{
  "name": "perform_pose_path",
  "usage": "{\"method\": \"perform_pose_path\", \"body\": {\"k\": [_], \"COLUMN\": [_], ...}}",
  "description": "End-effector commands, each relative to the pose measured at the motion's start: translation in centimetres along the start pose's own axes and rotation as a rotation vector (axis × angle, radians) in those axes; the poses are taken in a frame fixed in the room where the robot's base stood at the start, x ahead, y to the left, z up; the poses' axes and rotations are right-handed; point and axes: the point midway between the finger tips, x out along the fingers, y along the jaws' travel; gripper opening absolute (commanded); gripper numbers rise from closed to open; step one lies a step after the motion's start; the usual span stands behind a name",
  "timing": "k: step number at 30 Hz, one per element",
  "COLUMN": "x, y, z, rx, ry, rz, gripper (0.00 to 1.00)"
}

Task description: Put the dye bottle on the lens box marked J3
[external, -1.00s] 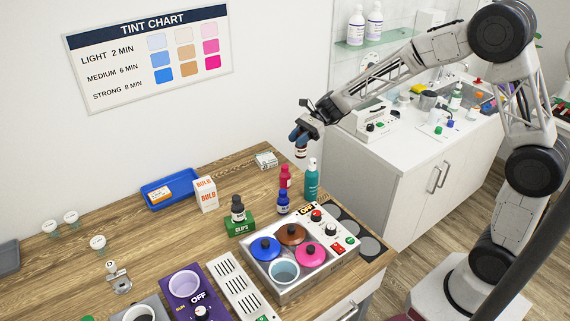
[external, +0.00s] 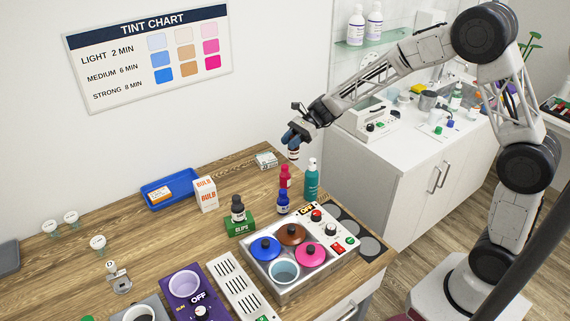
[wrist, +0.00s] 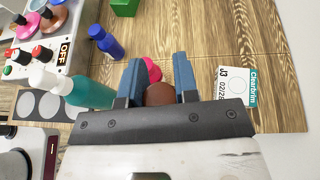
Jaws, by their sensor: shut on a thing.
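My gripper (external: 293,140) is shut on a small dark bottle (external: 293,154) with a pale band, held in the air above the back right of the wooden counter. In the wrist view the bottle's round brown top (wrist: 160,94) shows between the blue fingers (wrist: 158,85). I take it for the dye bottle. The lens box (external: 266,160) lies flat near the counter's back edge, left of and below the held bottle. In the wrist view the white box (wrist: 236,90) reads J3 and Clearbrim, right of the fingers and apart from them. Its top is bare.
A red bottle (external: 285,178), a blue bottle (external: 283,203) and a teal pump bottle (external: 311,182) stand below my gripper. A black bottle (external: 238,208) stands on a green clips box (external: 240,226). A warmer with pots (external: 283,290) is in front. Counter around the lens box is clear.

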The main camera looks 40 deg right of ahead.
Motion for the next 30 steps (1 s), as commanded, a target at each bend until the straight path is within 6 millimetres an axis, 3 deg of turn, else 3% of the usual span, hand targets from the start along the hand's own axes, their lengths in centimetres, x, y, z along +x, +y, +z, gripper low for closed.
{"method": "perform_pose_path", "body": {"k": [21, 30], "x": [2.9, 3.7], "y": [-9.3, -12.1], "z": [0.2, 0.3], "rx": [0.0, -0.001], "ry": [0.0, 0.0], "rz": [0.0, -0.001], "gripper": [0.0, 0.0]}}
